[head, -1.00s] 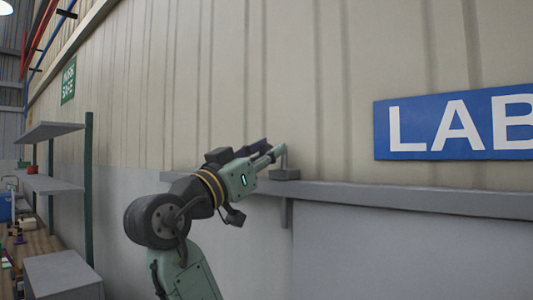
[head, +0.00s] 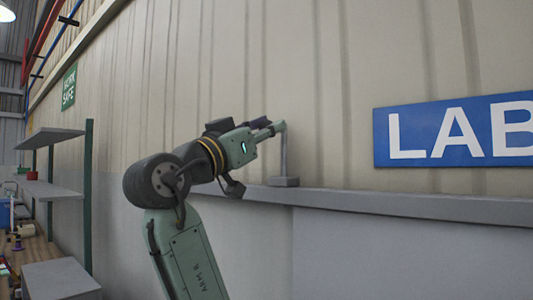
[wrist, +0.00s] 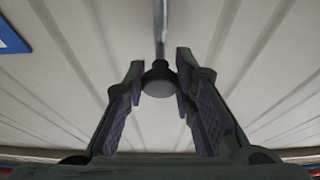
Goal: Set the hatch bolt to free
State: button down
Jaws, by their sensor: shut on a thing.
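The hatch bolt shows in the head view as an upright grey rod (head: 284,153) rising from a small grey block (head: 285,182) on the wall ledge. My gripper (head: 273,126) is at the rod's upper end, pointing right toward it. In the wrist view a round dark grey knob (wrist: 159,79) sits between the tips of my gripper (wrist: 160,66), with the grey rod (wrist: 160,25) running away from it. My gripper is shut on this knob. The fingers hide the knob in the head view, and no free or locked marking is legible.
The grey ledge (head: 400,203) runs along the ribbed wall to the right. A blue LAB sign (head: 455,130) hangs above it. Grey shelves (head: 50,190) and a grey box (head: 60,279) stand at the left. The wall above my gripper is clear.

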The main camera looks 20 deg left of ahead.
jog(key=shift+r, duration=0.9)
jog(key=c, duration=1.3)
grip_release()
jog(key=shift+f, duration=0.1)
jog(key=v, duration=1.2)
jog(key=shift+f, duration=0.15)
